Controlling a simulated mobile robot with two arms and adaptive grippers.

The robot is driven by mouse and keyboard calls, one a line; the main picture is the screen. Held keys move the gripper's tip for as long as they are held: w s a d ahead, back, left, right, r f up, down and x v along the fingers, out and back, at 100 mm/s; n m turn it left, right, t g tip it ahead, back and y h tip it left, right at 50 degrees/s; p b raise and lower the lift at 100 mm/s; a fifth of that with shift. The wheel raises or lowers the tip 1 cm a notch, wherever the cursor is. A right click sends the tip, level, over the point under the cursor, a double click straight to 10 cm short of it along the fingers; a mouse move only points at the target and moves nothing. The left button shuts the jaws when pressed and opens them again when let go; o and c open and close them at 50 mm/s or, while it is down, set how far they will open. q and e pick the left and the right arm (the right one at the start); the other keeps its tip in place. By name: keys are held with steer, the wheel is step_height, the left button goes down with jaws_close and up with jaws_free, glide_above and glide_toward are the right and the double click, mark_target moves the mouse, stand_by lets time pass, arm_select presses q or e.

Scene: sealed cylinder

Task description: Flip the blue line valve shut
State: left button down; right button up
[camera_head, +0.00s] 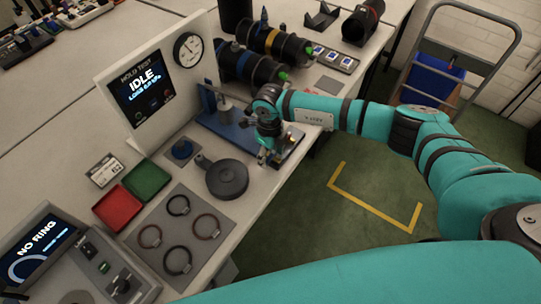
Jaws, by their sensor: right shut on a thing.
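My right gripper (268,153) points down over the near right end of the blue test fixture (228,127), in front of the hold test panel. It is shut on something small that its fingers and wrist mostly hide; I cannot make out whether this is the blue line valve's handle. A grey metal post (225,104) and a blue upright (207,97) stand on the fixture, left of the gripper. No valve handle shows clearly, so its position cannot be told. My left gripper is not in view.
The hold test panel (143,88) reads IDLE, with a dial gauge (187,51) beside it. A round black cap (227,179) and a grey mat (160,232) with several rings lie nearer. Red (117,208) and green (147,180) trays sit left. Black cylinders (248,66) lie behind.

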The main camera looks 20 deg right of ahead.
mark_target(269, 157)
steer(key=o, duration=0.9)
steer(key=shift+r, duration=0.1)
step_height(269, 157, up, 12)
stand_by(0.5)
